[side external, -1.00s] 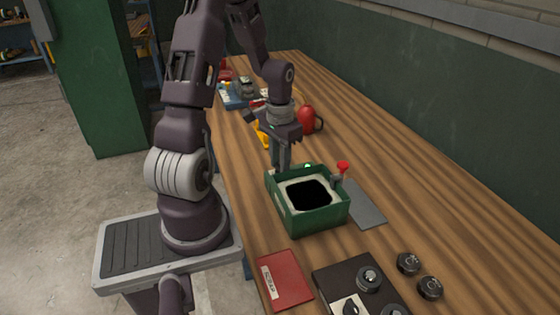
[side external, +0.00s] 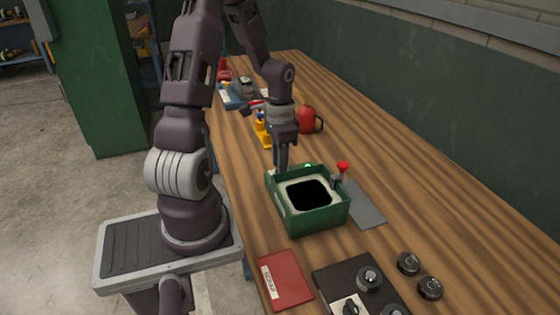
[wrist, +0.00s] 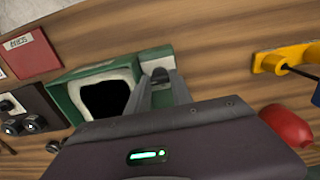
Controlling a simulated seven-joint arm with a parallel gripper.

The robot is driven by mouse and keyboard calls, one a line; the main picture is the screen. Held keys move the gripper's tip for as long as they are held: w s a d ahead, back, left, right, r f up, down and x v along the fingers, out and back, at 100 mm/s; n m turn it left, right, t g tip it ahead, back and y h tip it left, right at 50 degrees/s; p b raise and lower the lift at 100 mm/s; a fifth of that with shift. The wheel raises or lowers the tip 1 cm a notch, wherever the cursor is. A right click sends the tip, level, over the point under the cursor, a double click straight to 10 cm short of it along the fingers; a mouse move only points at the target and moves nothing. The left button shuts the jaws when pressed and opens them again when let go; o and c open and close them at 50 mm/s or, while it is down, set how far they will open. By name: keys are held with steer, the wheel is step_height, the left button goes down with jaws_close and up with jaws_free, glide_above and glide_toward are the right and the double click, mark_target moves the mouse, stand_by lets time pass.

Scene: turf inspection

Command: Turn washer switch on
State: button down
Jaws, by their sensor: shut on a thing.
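The washer (side external: 318,220) is a green open-topped box with a pale inner rim and a black opening. It sits on the wooden bench and also shows in the wrist view (wrist: 66,92). My gripper (side external: 281,166) points down at the washer's far-left end. In the wrist view my gripper (wrist: 160,80) has its fingers close together around a small grey piece (wrist: 160,75) at the washer's edge, apparently the switch. The fingers hide most of it. A green light (side external: 307,167) glows at the far rim, right of the fingers.
A red-topped part (side external: 343,167) stands at the washer's right corner beside a grey plate (side external: 367,207). A red can (side external: 306,119) and yellow parts (side external: 263,138) are behind. A red booklet (side external: 286,279) and dark knobs (side external: 409,263) lie in front. The right bench is clear.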

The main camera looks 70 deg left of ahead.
steer(key=c, duration=1.1)
jaws_free()
step_height(320, 180, up, 7)
steer(key=shift+a, duration=0.1)
steer(key=shift+r, duration=0.55)
